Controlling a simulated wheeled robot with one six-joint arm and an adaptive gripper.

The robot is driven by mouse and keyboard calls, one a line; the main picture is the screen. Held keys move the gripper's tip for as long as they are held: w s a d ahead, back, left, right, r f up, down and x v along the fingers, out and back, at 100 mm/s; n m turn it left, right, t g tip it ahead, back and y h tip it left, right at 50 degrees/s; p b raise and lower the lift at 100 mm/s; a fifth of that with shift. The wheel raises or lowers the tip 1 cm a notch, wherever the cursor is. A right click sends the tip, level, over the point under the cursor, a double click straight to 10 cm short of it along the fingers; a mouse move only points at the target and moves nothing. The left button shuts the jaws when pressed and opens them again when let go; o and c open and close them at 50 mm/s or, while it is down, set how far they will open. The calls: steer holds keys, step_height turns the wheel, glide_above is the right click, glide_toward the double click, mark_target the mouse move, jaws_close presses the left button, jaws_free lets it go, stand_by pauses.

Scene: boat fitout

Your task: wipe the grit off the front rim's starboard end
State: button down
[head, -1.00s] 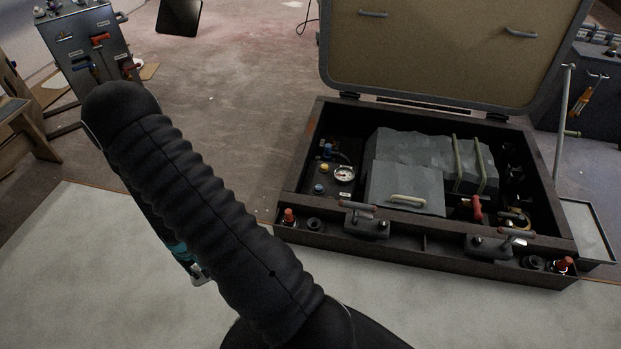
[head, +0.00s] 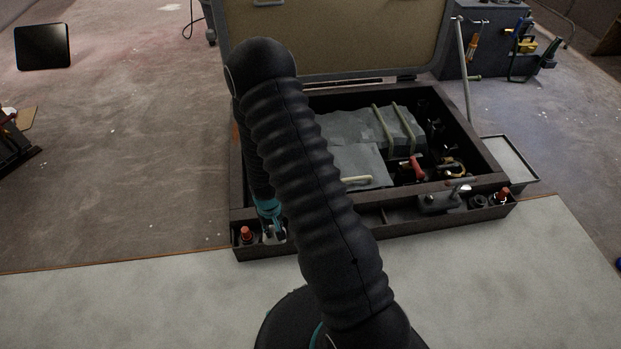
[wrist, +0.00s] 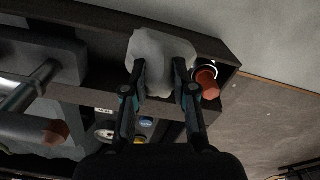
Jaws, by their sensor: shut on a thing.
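My gripper (wrist: 160,82) is shut on a pale grey-white wiping pad (wrist: 162,52) in the wrist view. The pad lies over the front rim (wrist: 85,18) of the open box, close beside a red-capped fitting (wrist: 207,82). I cannot tell whether it touches the rim. In the head view my gripper (head: 269,215) is at the left end of the front rim (head: 330,239), just right of the red-capped fitting (head: 246,234). My arm hides part of the rim. No grit can be made out; the pad covers part of the rim.
The box's lid (head: 350,35) stands open behind. Inside are a grey cover (head: 355,160), a red-handled valve (head: 417,167) and a gauge (wrist: 104,134). A latch (head: 440,200) and another red-capped fitting (head: 502,195) stand along the front's right. A tray (head: 510,160) is at the right side.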

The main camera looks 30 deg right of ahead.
steer(key=w+d+r+m+b, duration=0.3)
steer(key=w+d+r+m, duration=0.45)
steer(key=w, duration=0.25)
steer(key=shift+s+a+f+b, duration=0.15)
steer(key=shift+f+b, duration=0.9)
steer(key=shift+f, duration=0.7)
steer(key=shift+a+f+b, duration=0.1)
steer(key=shift+f+b, duration=0.95)
steer(key=shift+f, duration=1.35)
steer(key=shift+w+a, duration=0.15)
steer(key=shift+a, duration=0.4)
steer(key=shift+w+a, duration=0.15)
steer(key=shift+a, duration=0.35)
steer(key=shift+w+a, duration=0.25)
steer(key=shift+a, duration=0.6)
steer(key=shift+w+a, duration=0.3)
steer(key=shift+a, duration=0.5)
steer(key=shift+w+a, duration=0.25)
steer(key=shift+a, duration=0.6)
steer(key=shift+d, duration=0.1)
steer(key=shift+s+d, duration=0.35)
steer(key=shift+d, duration=0.75)
steer(key=shift+s+d, duration=0.4)
steer(key=shift+d, duration=0.75)
steer(key=shift+s+d, duration=0.35)
steer(key=shift+d, duration=0.75)
steer(key=shift+d+r, duration=0.15)
steer(key=shift+r, duration=0.1)
step_height(320, 180, up, 8)
steer(key=p, duration=0.4)
